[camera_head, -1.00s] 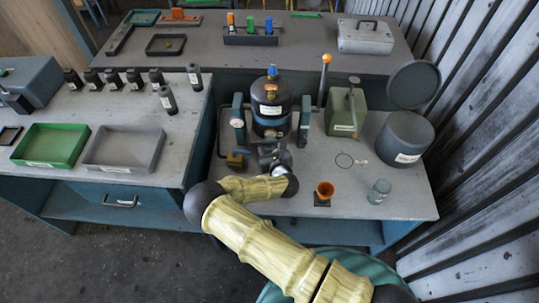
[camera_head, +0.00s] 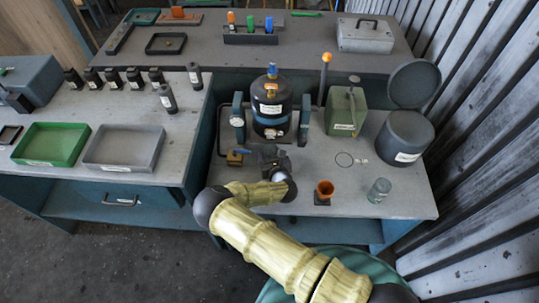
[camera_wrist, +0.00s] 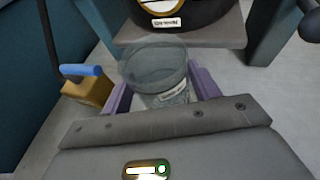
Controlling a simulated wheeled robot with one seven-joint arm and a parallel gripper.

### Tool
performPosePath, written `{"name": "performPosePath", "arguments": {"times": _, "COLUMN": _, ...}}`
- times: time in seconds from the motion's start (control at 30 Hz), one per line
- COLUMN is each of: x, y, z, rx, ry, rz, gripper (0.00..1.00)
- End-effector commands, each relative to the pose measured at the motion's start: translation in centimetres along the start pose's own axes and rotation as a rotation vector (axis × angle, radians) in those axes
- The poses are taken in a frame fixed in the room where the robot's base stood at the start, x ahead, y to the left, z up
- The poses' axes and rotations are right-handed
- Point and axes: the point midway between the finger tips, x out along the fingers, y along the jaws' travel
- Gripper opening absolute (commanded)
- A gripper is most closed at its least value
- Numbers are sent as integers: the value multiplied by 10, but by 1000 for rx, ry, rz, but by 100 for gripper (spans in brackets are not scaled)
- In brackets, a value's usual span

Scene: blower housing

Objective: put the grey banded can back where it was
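In the wrist view a grey, see-through-looking can (camera_wrist: 152,68) with a pale label band sits between the purple fingers of my gripper (camera_wrist: 162,92). The fingers lie against both its sides, and it looks tilted in the picture. In the head view my gripper (camera_head: 270,158) is low over the right bench, in front of the dark vessel (camera_head: 271,110); the can is hidden there. A thin ring (camera_head: 344,159) with a small label is marked on bare bench to the right of my gripper.
A brass block with a blue handle (camera_head: 236,157) is close left of my gripper. A green can (camera_head: 346,112) and a dark round pot (camera_head: 404,138) stand behind the ring.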

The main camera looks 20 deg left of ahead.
Motion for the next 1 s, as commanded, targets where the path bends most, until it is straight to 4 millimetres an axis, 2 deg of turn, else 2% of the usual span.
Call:
{"name": "performPosePath", "arguments": {"times": 0.47, "x": -2, "y": 0, "z": 5, "rx": 1, "ry": 0, "rz": 0, "gripper": 73}}
{"name": "performPosePath", "arguments": {"times": 0.67, "x": -22, "y": 0, "z": 1, "rx": -1, "ry": 2, "rz": -2, "gripper": 73}}
{"name": "performPosePath", "arguments": {"times": 1.0, "x": -74, "y": 0, "z": 1, "rx": -1, "ry": 2, "rz": -1, "gripper": 73}}
